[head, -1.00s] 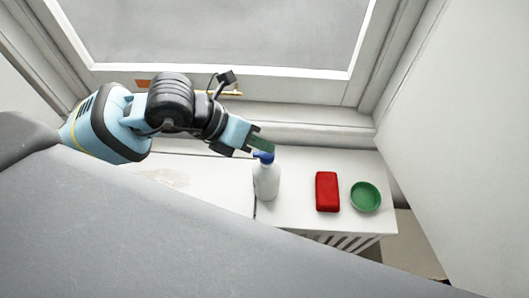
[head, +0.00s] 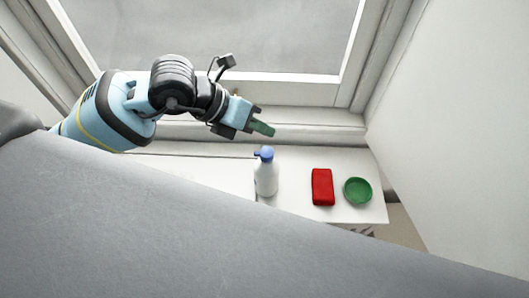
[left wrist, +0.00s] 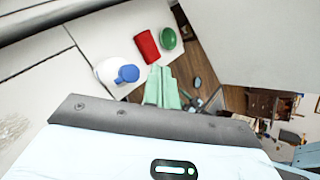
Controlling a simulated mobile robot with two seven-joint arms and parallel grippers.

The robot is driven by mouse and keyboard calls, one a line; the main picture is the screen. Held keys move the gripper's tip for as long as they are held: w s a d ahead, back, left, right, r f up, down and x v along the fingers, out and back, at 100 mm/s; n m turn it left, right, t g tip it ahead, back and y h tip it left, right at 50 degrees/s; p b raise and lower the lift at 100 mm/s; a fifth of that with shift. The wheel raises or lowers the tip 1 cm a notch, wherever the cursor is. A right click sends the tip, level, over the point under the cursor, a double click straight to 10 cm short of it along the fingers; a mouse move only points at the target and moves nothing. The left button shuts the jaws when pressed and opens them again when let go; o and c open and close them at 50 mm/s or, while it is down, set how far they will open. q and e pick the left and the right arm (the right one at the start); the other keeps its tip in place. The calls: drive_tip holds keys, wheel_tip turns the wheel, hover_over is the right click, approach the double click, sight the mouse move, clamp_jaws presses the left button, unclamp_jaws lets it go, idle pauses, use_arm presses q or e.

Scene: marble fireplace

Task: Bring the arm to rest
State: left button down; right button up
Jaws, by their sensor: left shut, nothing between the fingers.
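My left arm comes in from the left in the head view. Its gripper (head: 263,129) has green fingers and is shut and empty, above and apart from the spray bottle. In the left wrist view the green fingers (left wrist: 161,86) are together with nothing between them. The white spray bottle (head: 266,180) with a blue top stands upright on the white surface; it also shows in the left wrist view (left wrist: 108,76), left of the fingers. My right gripper is not in view.
A red block (head: 322,187) and a green round dish (head: 357,190) lie on the white surface (head: 300,213), right of the bottle. A window frame (head: 300,88) is behind the arm, and a white wall (head: 460,130) is at the right. A large grey surface fills the lower foreground.

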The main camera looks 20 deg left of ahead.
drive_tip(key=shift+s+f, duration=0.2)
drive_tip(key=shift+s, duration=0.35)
